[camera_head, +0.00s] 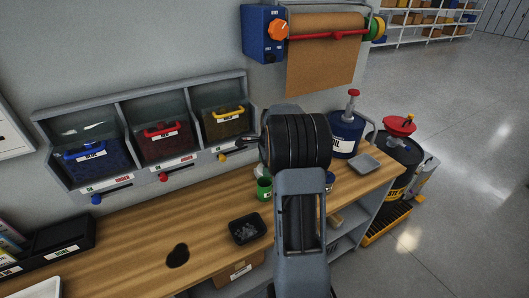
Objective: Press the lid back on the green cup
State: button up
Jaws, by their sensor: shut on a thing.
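The green cup (264,190) stands upright on the wooden workbench (215,235), just left of my arm. My gripper (262,167) shows only as a small pale and dark shape directly above the cup, partly hidden by my arm's black joint. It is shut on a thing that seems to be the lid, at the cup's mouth. The lid's outline is too small to make out. I cannot tell whether the lid touches the rim or sits level.
A black tray (247,229) with small grey pieces lies in front of the cup. A blue item (329,181) stands right of my arm, partly hidden. A blue can (346,134) and grey tray (365,163) are at the right end. Wall bins (167,139) hang behind.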

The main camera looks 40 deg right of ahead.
jog(key=shift+w+a+f, duration=0.1)
jog(key=shift+w, duration=0.25)
notch_tip(320, 180, down, 6)
jog(key=b, duration=0.4)
jog(key=shift+f+b, duration=0.15)
jog(key=shift+b, duration=0.15)
jog(key=shift+f+p, duration=0.1)
jog(key=shift+p, duration=0.2)
dwell(2.4)
jog(key=o, duration=0.9)
jog(key=shift+o, duration=0.2)
